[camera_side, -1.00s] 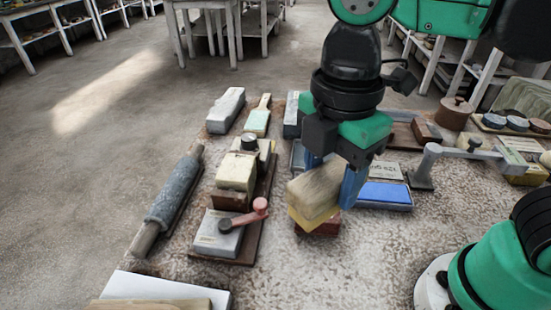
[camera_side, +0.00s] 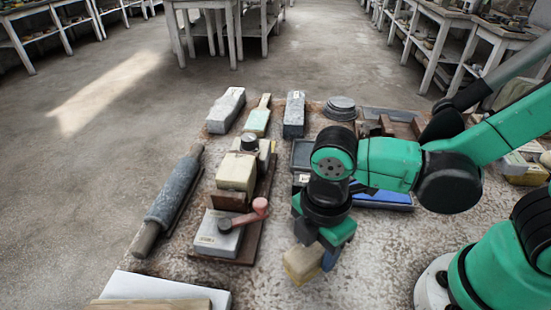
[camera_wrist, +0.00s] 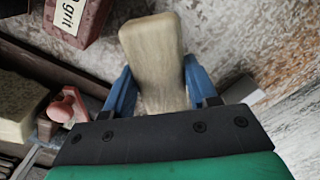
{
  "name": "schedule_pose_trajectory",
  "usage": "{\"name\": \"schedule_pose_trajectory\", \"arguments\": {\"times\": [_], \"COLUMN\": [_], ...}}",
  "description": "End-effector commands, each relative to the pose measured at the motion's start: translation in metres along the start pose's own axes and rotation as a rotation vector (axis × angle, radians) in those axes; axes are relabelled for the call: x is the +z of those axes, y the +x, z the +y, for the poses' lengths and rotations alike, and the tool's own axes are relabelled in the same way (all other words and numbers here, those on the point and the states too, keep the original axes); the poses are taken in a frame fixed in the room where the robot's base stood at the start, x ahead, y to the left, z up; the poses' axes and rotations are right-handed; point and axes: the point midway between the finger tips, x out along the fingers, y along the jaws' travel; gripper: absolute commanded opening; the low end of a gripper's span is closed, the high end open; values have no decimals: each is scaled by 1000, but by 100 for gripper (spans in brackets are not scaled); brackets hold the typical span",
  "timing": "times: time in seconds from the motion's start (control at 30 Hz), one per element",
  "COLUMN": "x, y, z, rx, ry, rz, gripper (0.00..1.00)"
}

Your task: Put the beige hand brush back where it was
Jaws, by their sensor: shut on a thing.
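The beige hand brush (camera_side: 303,263) is a small block with a tan upper part. My gripper (camera_side: 318,258) is shut on it, low over the near part of the table (camera_side: 265,288) in the side view. In the wrist view the brush (camera_wrist: 156,62) stands between the two blue fingers of my gripper (camera_wrist: 158,88), its tan top showing. The fingers hide part of its sides. I cannot tell whether its underside touches the table.
A vise-like tool with a pink-handled crank (camera_side: 243,215) stands left of my gripper. A grey roller (camera_side: 173,190) lies at the left edge. A white slab (camera_side: 165,288) lies at the near left. A reddish grit block (camera_wrist: 80,18) shows in the wrist view. Bare table surrounds the brush.

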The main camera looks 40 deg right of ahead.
Motion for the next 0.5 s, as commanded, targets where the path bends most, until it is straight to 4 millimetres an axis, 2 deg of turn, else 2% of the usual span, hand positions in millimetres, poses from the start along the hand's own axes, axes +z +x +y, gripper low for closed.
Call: {"name": "schedule_pose_trajectory", "arguments": {"times": [0.2, 0.5], "x": [0, 0], "y": [20, 23], "z": [0, 0], "rx": [0, 0], "ry": [0, 0], "rz": [0, 0], "gripper": [10, 10]}}
